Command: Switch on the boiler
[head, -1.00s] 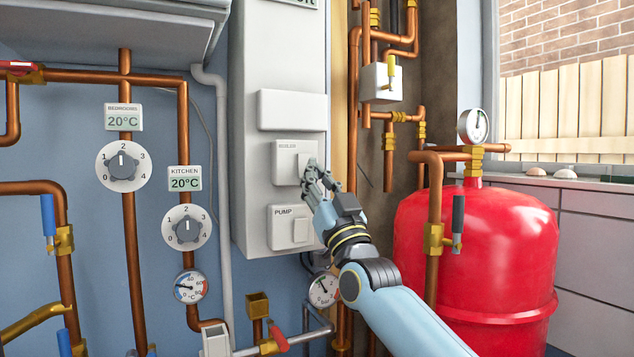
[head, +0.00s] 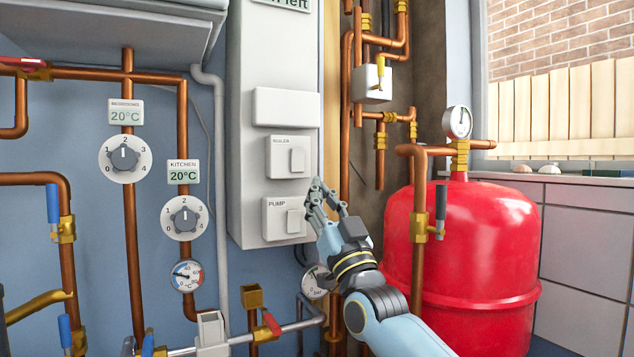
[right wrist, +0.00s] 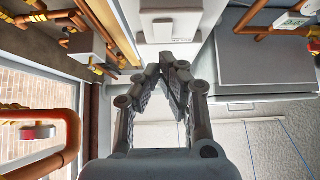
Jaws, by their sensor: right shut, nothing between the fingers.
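The boiler switch (head: 297,160) is a light grey rocker on a plate labelled BOILER, on the grey wall cabinet (head: 240,120) in the head view. Below it is a similar pump switch (head: 294,221) on a plate labelled PUMP. My right gripper (head: 318,190) is shut and empty. In the head view it is just right of the cabinet edge, lower than the boiler switch and apart from it. In the right wrist view the fingertips (right wrist: 174,66) are together in front of a pale panel with a switch. My left gripper is not in view.
Copper pipes (head: 357,110) and a red tank (head: 460,240) with a gauge (head: 457,122) stand to the right. Thermostat dials (head: 124,157) and more pipes are on the blue wall at left. A red-handled valve (head: 271,323) is below the cabinet.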

